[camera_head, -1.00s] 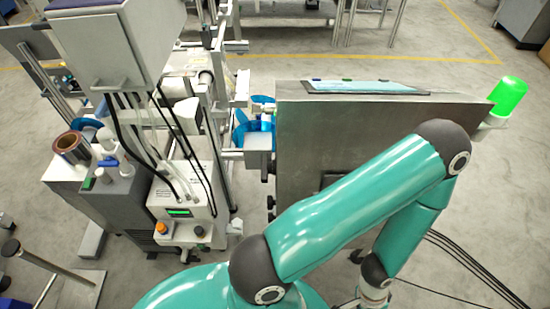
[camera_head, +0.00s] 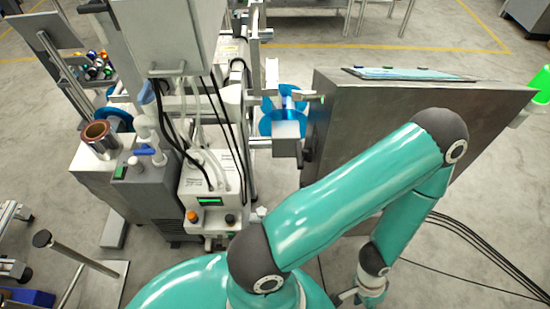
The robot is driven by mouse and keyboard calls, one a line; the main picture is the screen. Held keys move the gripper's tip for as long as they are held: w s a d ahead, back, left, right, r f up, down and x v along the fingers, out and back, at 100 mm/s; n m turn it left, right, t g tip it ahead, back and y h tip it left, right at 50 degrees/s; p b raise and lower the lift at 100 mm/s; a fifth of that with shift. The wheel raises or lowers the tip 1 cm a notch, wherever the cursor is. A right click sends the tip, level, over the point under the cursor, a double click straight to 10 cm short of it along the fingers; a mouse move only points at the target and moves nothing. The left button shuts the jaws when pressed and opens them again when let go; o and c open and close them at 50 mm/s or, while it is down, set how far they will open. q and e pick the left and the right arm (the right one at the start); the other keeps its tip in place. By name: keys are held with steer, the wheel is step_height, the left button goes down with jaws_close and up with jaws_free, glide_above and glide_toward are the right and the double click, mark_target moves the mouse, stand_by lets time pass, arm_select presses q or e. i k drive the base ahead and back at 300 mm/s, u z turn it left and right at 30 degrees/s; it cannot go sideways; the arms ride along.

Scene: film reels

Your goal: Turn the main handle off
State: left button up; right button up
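A grey metal cabinet (camera_head: 400,110) stands to the right of the machine, behind my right arm. Dark handle-like parts (camera_head: 307,150) show small on its left edge; I cannot tell whether one is the main handle, or its position. My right arm crosses in front of the cabinet and covers part of its face. My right gripper (camera_head: 350,298) is low at the bottom of the view, below the cabinet and apart from it. It is small and partly cut off, so its opening is unclear. My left gripper is out of view.
A machine with a white control box (camera_head: 212,185), cables and a blue reel (camera_head: 283,110) stands left of the cabinet. A green lamp (camera_head: 541,84) is at the right edge. Black cables (camera_head: 480,255) lie on the floor at right. Open floor shows at lower left.

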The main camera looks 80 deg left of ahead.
mark_target(301, 154)
steer(key=k, duration=0.6)
steer(key=u, duration=1.4)
steer(key=k, duration=0.3)
steer(key=u, duration=1.05)
steer(key=i, duration=0.1)
steer(key=z, duration=2.7)
steer(key=i, duration=0.35)
steer(key=u, duration=1.15)
